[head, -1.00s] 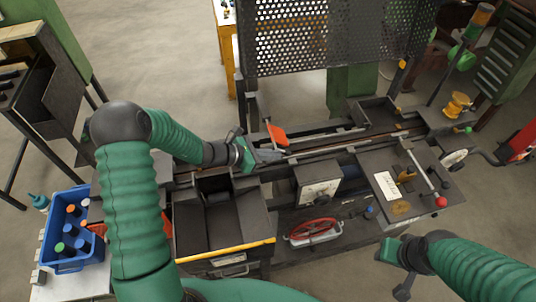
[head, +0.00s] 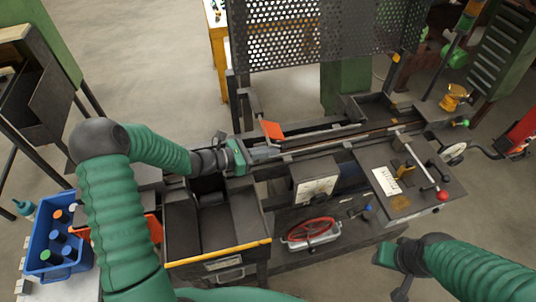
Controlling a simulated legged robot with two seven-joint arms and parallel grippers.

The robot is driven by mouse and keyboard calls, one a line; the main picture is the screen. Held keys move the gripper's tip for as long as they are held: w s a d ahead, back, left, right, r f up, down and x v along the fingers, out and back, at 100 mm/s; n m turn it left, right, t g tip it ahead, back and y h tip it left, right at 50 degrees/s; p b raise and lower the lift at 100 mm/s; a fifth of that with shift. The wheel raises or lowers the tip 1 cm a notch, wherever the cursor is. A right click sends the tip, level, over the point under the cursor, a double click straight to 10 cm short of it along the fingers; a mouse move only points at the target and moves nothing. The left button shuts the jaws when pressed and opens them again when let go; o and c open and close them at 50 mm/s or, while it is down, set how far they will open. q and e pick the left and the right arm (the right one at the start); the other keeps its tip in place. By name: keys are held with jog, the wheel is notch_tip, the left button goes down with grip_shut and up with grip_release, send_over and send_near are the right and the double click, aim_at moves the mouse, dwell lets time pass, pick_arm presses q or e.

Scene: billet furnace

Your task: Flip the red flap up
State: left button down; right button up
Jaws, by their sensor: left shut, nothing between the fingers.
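The red flap (head: 272,130) is a small orange-red plate on the far side of the machine's long rail bed, tilted in the head view. My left gripper (head: 268,152) is shut and empty. Its fingertips lie over the rail, just below and to the near side of the flap; I cannot tell whether they touch anything. My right gripper (head: 388,262) is at the lower right, far from the flap, and its finger state is unclear.
A perforated dark screen (head: 310,35) stands behind the rail. A dark bin with a yellow edge (head: 215,255) is in front. A red-knobbed lever (head: 442,195) is at the right. A blue crate of bottles (head: 45,270) is at the left.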

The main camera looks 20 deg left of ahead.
pick_arm(q)
jog(key=shift+w+d+r+t+h+b, duration=0.15)
jog(key=shift+d+t+h+b, duration=0.1)
jog(key=shift+t+h+b, duration=0.35)
jog(key=shift+w+d+r+t+h+b, duration=0.15)
jog(key=shift+d+t+h+b, duration=0.2)
jog(key=shift+h+b, duration=0.3)
jog(key=shift+s, duration=0.1)
dwell(0.7)
